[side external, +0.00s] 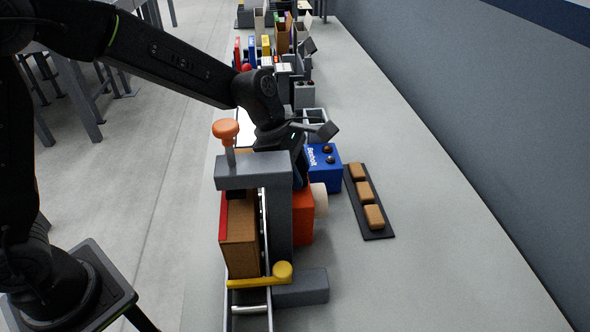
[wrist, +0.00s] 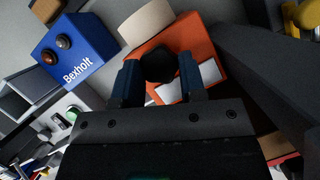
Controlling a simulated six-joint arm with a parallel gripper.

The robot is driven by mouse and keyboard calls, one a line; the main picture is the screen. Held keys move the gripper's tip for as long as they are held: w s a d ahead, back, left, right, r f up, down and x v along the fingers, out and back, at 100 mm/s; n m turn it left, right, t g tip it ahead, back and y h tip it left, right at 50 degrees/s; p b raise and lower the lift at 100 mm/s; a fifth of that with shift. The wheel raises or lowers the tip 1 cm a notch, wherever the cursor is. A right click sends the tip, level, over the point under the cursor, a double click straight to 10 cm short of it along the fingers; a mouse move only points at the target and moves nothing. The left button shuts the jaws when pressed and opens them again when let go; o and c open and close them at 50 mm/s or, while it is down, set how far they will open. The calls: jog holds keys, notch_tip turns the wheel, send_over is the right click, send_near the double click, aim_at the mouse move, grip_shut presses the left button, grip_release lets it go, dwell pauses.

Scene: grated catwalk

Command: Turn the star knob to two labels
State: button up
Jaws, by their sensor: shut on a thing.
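In the wrist view, a dark star knob (wrist: 158,68) sits on the face of an orange box (wrist: 192,38). My gripper (wrist: 159,76) has one blue-grey finger on each side of the knob and is shut on it. White label pieces (wrist: 190,82) show on the orange face beside the knob, partly covered by a finger; any marks on them cannot be read. A cream roll (wrist: 146,22) is at the box's edge. In the side view, the orange box (side external: 303,215) stands behind a grey post, and my gripper reaches down there; the knob is hidden.
A grey clamp frame (side external: 255,170) with an orange-topped handle (side external: 226,130) stands over a cardboard box (side external: 240,245). A blue Bexholt box (side external: 323,168) is close behind the orange box. A black strip (side external: 370,205) holds tan blocks. The bench is clear to the right.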

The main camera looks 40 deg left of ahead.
jog(key=m+g, duration=0.1)
jog(key=m, duration=0.1)
jog(key=m+g, duration=0.1)
jog(key=m, duration=0.2)
jog(key=shift+w+m+h, duration=0.2)
jog(key=shift+m+h, duration=0.1)
jog(key=m+g, duration=0.1)
jog(key=m, duration=0.3)
jog(key=shift+w+m+g, duration=0.1)
jog(key=shift+m+g, duration=0.3)
jog(key=shift+y, duration=0.4)
jog(key=o, duration=0.9)
jog(key=shift+o, duration=0.2)
jog(key=v, duration=1.3)
jog(key=shift+w+r, duration=0.25)
jog(key=shift+r, duration=0.1)
